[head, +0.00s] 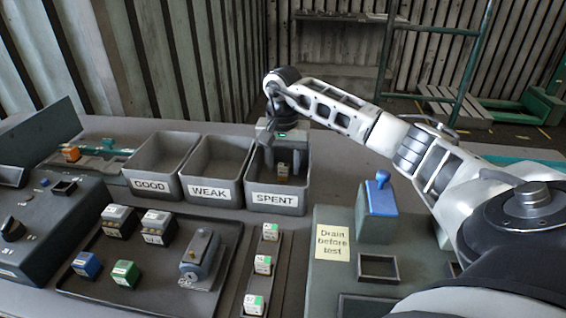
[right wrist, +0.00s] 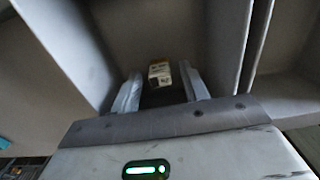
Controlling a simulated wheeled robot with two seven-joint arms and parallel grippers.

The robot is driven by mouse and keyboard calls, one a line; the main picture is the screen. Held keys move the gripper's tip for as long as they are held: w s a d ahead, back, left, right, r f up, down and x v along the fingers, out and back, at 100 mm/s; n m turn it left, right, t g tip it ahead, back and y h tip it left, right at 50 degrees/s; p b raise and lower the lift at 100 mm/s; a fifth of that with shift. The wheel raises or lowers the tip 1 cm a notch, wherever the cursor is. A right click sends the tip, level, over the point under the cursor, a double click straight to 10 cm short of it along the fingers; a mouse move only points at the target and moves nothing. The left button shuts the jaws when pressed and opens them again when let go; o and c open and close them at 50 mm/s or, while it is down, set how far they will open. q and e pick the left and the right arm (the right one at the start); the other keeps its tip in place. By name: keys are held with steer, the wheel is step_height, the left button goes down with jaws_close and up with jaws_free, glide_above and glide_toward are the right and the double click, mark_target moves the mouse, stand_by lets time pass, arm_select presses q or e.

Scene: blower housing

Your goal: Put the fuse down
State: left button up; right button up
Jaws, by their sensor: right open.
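The fuse (head: 283,171), a small block with a pale label and a yellowish top, is inside the grey bin labelled SPENT (head: 275,200). My right gripper (head: 281,158) reaches down into this bin from above. In the right wrist view the fuse (right wrist: 160,73) shows between and just beyond the two fingertips (right wrist: 160,88). The fingers are open, with a gap visible beside the fuse. Whether the fuse rests fully on the bin floor is hard to tell. My left gripper is not in view.
Bins labelled WEAK (head: 215,192) and GOOD (head: 150,184) stand left of the SPENT bin and look empty. In front, a dark tray (head: 150,290) holds several blocks and a metal clamp-like part. A narrow strip (head: 256,284) holds white-green blocks. A box with a blue switch (head: 379,195) stands right.

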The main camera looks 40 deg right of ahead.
mark_target(283, 166)
step_height(283, 166, up, 12)
steer(key=b, duration=0.1)
stand_by(0.5)
step_height(283, 166, down, 12)
steer(key=shift+p, duration=0.55)
step_height(283, 166, up, 2)
steer(key=shift+w+r+b, duration=0.1)
steer(key=shift+b, duration=0.35)
steer(key=shift+s+a+r, duration=0.1)
steer(key=shift+s+r, duration=0.15)
steer(key=shift+r, duration=0.4)
